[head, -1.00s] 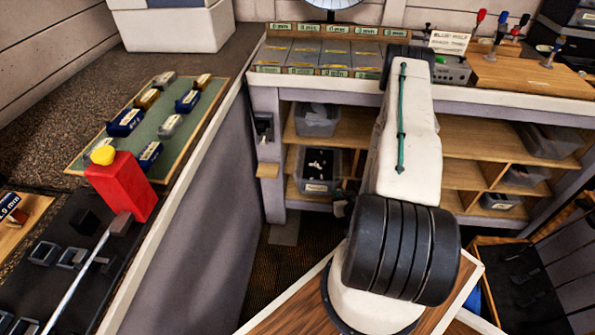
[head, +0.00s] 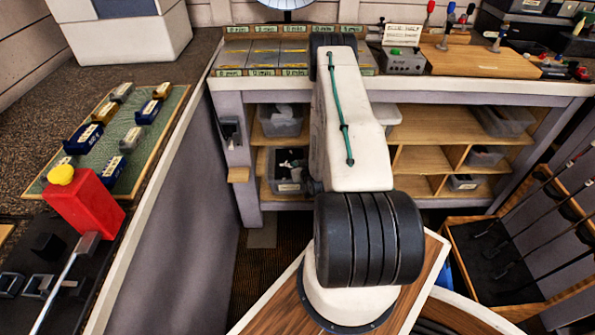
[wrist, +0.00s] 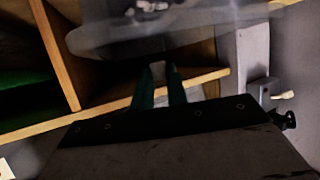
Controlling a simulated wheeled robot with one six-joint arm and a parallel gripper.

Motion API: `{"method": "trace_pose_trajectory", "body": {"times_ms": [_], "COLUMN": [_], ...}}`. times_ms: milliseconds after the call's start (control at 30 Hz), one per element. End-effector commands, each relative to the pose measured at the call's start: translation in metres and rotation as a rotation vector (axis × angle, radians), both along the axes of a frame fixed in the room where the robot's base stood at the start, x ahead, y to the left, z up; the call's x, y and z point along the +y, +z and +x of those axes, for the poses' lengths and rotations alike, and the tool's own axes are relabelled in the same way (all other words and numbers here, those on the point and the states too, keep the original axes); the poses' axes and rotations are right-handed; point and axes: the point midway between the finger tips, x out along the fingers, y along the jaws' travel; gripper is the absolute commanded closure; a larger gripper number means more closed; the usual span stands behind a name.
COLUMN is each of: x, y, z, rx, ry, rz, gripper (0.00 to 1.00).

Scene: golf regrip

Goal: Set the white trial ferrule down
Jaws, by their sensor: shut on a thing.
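My gripper (wrist: 160,88) shows in the wrist view as two dark green fingers close together. A small pale piece, which looks like the white trial ferrule (wrist: 158,70), sits between the fingertips. The picture is dim and blurred there, so its shape and tilt are hard to tell. In the head view my arm reaches away toward the bench, and both gripper and ferrule are hidden. Beyond the fingers in the wrist view are wooden shelves (wrist: 60,62) and a clear bin (wrist: 200,42) with pale pieces in it.
The bench (head: 440,86) has grey labelled compartments (head: 262,52), a grey box with a green button (head: 403,62) and a wooden tool block (head: 480,58). Clear bins (head: 285,121) stand on shelves below. At left are a green tray (head: 100,165) and a red bottle (head: 88,207).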

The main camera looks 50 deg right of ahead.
Motion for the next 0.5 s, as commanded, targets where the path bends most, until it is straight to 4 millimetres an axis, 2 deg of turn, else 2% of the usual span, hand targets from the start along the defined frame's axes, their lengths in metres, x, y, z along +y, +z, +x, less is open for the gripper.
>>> {"method": "trace_pose_trajectory", "body": {"times_ms": [33, 167, 500], "x": [0.002, 0.002, 0.002], "y": [-0.012, -0.029, -0.032], "z": [-0.002, -0.002, -0.002], "rx": [0.005, 0.004, 0.003], "ry": [0.0, 0.0, 0.0], "rz": [0.006, 0.004, 0.003], "gripper": [1.0, 1.0, 1.0]}}
